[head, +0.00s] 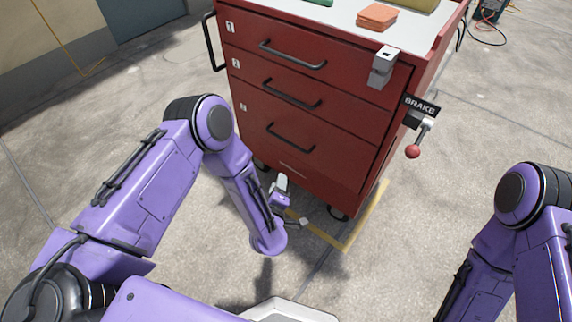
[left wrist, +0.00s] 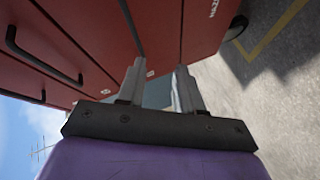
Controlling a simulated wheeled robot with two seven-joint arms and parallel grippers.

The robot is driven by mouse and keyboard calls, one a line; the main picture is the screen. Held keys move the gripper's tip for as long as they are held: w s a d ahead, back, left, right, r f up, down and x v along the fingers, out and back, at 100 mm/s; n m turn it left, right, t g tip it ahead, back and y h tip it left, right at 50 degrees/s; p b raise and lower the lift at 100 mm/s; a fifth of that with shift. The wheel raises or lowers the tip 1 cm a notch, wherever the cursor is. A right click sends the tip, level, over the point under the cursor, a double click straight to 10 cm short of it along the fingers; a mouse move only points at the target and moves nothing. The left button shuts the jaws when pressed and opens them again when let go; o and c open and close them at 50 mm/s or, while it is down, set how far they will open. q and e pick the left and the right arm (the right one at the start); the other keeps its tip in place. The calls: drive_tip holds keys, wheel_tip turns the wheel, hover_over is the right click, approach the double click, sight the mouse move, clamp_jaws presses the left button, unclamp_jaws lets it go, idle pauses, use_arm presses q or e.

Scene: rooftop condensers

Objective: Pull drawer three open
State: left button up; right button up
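The red drawer cabinet (head: 320,185) has drawer fronts labelled 1, 2 and 3. Drawer three (head: 335,158) is the lowest labelled front and looks shut, with a black bar handle (head: 291,138). My left gripper (head: 292,203) is below and apart from that handle, low in front of the cabinet. The left wrist view shows its two fingers (left wrist: 160,82) spread with nothing held between them. A black handle (left wrist: 40,58) shows at the left there, outside the fingers; I cannot tell which drawer it belongs to. My right arm shows at the right, but its gripper is out of view.
A metal latch (head: 383,66) sits at the cabinet's top right corner. A brake lever with a red knob (head: 413,152) sticks out on the right side. Orange pads (head: 376,16) lie on top. A yellow floor line (head: 350,235) runs around the base; concrete in front is clear.

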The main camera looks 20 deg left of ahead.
sight(287, 141)
use_arm(q)
drive_tip(key=w+a+n+t+y+b, duration=0.1)
drive_tip(key=w+n+y+b, duration=0.1)
drive_tip(key=w, duration=0.3)
drive_tip(key=w+n+t+y+b, duration=0.1)
drive_tip(key=w+n+y+b, duration=0.1)
drive_tip(key=w+n+b, duration=0.2)
drive_tip(key=w+a+n+y+b, duration=0.1)
drive_tip(key=w+n+b, duration=0.2)
drive_tip(key=w, duration=0.5)
drive_tip(key=shift+w+a+r+n+t+y+b, duration=0.25)
drive_tip(key=shift+a+n+t+y+b, duration=0.15)
drive_tip(key=shift+b, duration=0.1)
use_arm(e)
wheel_tip(287, 141, down, 14)
drive_tip(key=shift+a, duration=0.15)
use_arm(q)
drive_tip(key=shift+c, duration=0.4)
drive_tip(key=shift+s, duration=0.1)
clamp_jaws()
use_arm(e)
drive_tip(key=shift+r, duration=0.1)
